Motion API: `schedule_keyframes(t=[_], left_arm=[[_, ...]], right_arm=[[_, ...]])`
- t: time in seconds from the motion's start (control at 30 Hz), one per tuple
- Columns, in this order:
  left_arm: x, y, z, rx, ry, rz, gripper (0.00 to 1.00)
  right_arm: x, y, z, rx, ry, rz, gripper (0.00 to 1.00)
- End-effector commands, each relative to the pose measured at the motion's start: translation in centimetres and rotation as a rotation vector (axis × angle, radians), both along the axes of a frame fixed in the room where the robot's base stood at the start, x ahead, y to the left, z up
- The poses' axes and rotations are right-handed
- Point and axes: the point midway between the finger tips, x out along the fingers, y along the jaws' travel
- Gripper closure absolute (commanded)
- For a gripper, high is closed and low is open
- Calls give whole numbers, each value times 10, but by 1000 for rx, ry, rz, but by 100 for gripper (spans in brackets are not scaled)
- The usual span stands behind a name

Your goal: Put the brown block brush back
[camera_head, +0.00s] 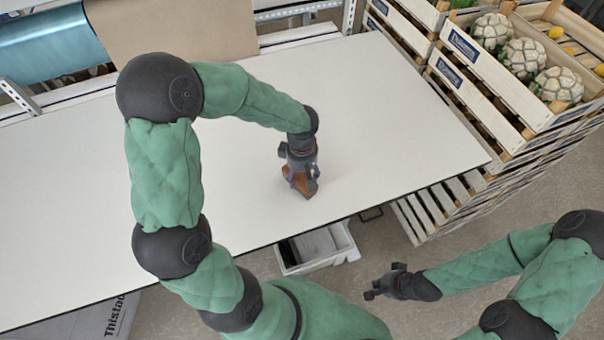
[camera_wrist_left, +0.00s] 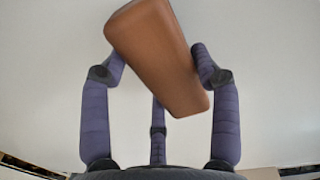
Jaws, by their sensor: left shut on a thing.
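The brown block brush (camera_head: 301,186) is a small brown oblong block above the white tabletop in the head view, partly covered by my gripper. In the left wrist view the brown block (camera_wrist_left: 155,55) fills the space between the purple fingers and lies tilted. My left gripper (camera_head: 303,176) is shut on it and points down over the right part of the table. No bristles show; the block's underside is hidden. My right gripper (camera_head: 373,293) is in front of the table, over the floor, away from the block; its finger opening is too small to judge.
The white table (camera_head: 390,110) is largely clear around the block. A white bin (camera_head: 346,252) stands below the front edge. Wooden crates (camera_head: 480,65) with cauliflowers stand at the right. Brown paper (camera_head: 170,25) and a blue roll (camera_head: 50,45) are at the back.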

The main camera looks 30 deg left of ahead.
Motion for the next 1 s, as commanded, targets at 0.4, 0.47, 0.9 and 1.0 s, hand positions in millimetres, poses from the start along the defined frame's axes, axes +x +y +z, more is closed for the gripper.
schedule_keyframes(t=[0.4,0.47,0.9,1.0], left_arm=[[0,0,-3,0,0,0,14],[0,0,-3,0,0,0,14],[1,0,31,1,-3,0,14],[1,0,52,1,-4,0,14]], right_arm=[[0,0,-3,0,0,0,100],[0,0,-3,0,0,0,100],[0,0,6,0,0,0,100],[0,0,9,0,0,0,100]])
